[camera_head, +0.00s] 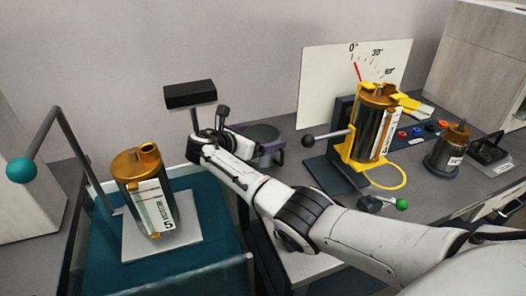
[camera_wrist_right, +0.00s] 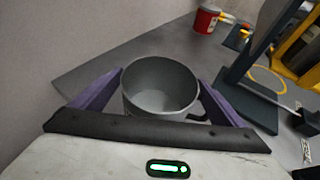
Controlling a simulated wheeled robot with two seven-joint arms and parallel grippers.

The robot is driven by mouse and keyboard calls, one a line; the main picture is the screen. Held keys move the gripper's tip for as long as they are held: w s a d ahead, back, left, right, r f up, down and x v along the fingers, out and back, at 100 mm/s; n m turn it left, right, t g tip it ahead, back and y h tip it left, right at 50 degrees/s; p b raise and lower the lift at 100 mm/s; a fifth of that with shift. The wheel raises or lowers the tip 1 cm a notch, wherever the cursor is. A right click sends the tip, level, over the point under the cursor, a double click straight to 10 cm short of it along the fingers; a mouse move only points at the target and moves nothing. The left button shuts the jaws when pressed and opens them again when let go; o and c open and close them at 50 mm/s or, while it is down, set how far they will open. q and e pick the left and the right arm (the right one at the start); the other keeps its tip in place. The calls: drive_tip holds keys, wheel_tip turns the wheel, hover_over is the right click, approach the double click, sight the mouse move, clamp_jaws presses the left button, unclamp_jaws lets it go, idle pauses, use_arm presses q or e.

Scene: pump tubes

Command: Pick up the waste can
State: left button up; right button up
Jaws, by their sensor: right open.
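A grey, open-topped round can (camera_wrist_right: 160,88) stands upright in the right wrist view, with a dark handle-like part on its right side. It appears empty, and no label shows on it. My right gripper (camera_wrist_right: 160,95) is open, with one purple finger on each side of the can. I cannot tell whether either finger touches it. In the head view my right gripper (camera_head: 268,146) is partly hidden behind its own wrist, beside a dark round shape (camera_head: 262,131) that seems to be the can. My left gripper is not in view.
A yellow-framed pump cylinder (camera_head: 370,130) stands right of the gripper, before a white dial board (camera_head: 318,85). A copper-topped canister (camera_head: 140,190) sits on a teal stand at left. A red can (camera_wrist_right: 206,19) stands farther back. A small motor-like canister (camera_head: 447,150) is at right.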

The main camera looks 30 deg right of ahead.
drive_tip(key=shift+w+d+f, duration=0.1)
drive_tip(key=shift+d+f, duration=0.1)
drive_tip(key=shift+d, duration=0.1)
drive_tip(key=shift+c, duration=0.5)
drive_tip(key=c, duration=0.8)
drive_tip(key=shift+r, duration=0.15)
